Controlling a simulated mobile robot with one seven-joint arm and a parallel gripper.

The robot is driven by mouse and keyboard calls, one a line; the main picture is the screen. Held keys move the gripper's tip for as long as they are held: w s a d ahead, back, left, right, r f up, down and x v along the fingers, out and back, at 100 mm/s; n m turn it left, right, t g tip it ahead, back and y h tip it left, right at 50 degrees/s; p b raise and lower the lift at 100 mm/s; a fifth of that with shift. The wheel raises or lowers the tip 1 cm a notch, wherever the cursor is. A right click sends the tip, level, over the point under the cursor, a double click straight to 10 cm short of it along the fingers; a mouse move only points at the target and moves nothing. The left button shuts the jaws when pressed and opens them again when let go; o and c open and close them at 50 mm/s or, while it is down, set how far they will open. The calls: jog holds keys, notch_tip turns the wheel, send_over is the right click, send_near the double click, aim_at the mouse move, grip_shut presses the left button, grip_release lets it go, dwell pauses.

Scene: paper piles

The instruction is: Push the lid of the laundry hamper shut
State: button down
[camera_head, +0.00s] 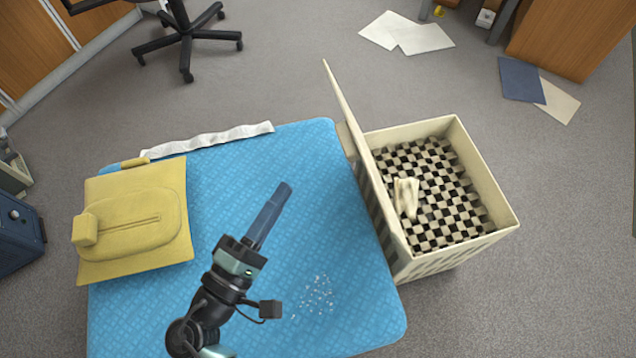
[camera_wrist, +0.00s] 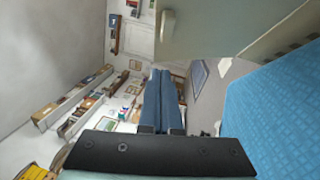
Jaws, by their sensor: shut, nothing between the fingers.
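The cream laundry hamper (camera_head: 485,180) stands on the floor at the right edge of the blue table, in the head view. Its lid (camera_head: 352,125) stands up, open, along the hamper's left side, next to the table. A light cloth (camera_head: 406,197) shows inside by the left wall, above a checkered bottom. My gripper (camera_head: 285,190) is over the table, left of the lid and apart from it, with its fingers shut and empty. In the wrist view the shut fingers (camera_wrist: 160,85) point ahead. A pale panel (camera_wrist: 215,25) at the top of that view may be the lid; I cannot tell for sure.
A yellow bag (camera_head: 135,220) lies on the left of the blue table (camera_head: 240,320). Pale crumbs (camera_head: 318,293) lie near its front right. A white paper strip (camera_head: 205,138) lies at its back edge. Papers (camera_head: 408,33) and a blue folder (camera_head: 521,79) lie on the floor behind.

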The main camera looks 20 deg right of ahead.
notch_tip(320, 180, down, 4)
jog(key=s+a+n+t+b, duration=0.1)
jog(key=s+n+b, duration=0.1)
jog(key=s, duration=0.1)
jog(key=b, duration=0.2)
send_near(340, 141)
jog(key=w+d, duration=0.3)
jog(key=w, duration=0.2)
jog(key=shift+s+d, duration=0.3)
jog(key=shift+d, duration=0.5)
jog(key=shift+d+r, duration=0.1)
jog(key=shift+r, duration=0.05)
